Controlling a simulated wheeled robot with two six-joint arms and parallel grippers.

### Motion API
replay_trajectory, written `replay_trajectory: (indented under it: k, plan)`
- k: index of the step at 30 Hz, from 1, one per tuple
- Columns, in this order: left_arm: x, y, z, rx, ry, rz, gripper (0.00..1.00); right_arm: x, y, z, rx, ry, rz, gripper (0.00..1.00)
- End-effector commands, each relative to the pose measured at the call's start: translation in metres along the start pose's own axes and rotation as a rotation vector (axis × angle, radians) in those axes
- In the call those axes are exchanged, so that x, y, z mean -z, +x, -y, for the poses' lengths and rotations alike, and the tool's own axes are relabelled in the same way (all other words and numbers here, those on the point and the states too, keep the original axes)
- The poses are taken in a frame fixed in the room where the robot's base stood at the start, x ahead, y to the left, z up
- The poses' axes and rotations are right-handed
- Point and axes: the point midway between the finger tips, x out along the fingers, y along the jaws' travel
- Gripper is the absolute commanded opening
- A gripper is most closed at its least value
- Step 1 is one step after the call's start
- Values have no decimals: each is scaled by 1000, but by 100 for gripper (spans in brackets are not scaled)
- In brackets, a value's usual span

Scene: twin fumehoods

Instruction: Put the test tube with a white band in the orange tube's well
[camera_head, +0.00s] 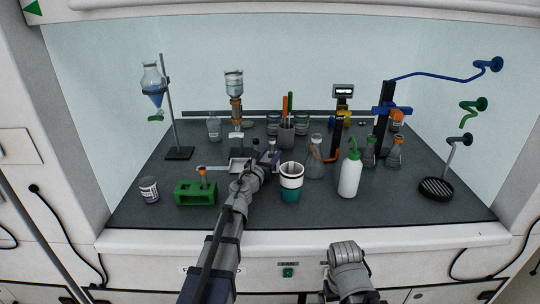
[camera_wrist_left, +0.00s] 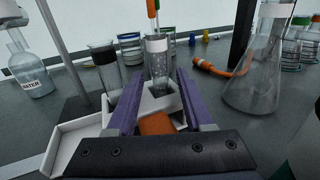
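The test tube with a white band (camera_wrist_left: 158,67) stands upright in a white holder (camera_wrist_left: 78,140) in the left wrist view. My left gripper (camera_wrist_left: 160,88) is open, its purple fingers on either side of this tube with gaps showing. A second tube (camera_wrist_left: 105,68) with a dark band stands to its left. In the head view my left gripper (camera_head: 262,165) is at the white holder (camera_head: 238,165) and partly hides it. A green rack (camera_head: 196,194) to its left holds an orange-topped tube (camera_head: 203,173). Only part of my right arm shows at the bottom; its gripper is not visible.
A white and teal cup (camera_head: 291,183) stands right of my left gripper. A flask (camera_head: 315,165) and a white wash bottle (camera_head: 350,175) are farther right. A small jar (camera_head: 148,190) stands left of the green rack. The front strip of the worktop is mostly clear.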

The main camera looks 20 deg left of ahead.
Motion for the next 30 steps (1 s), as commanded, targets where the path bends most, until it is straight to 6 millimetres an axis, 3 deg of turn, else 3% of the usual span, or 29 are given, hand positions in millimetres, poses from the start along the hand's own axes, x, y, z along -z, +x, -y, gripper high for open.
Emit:
replay_trajectory:
  k: [12, 20, 30]
  plan:
    - [-5, 0, 0, 0, 0, 0, 54, 0, -5, 0, 0, 0, 0, 100]
    - [-3, -39, 1, -2, 0, 0, 54, 0, -3, 0, 0, 0, 0, 100]
    - [-3, -107, 1, -1, 0, 0, 54, 0, -3, 0, 0, 0, 0, 100]
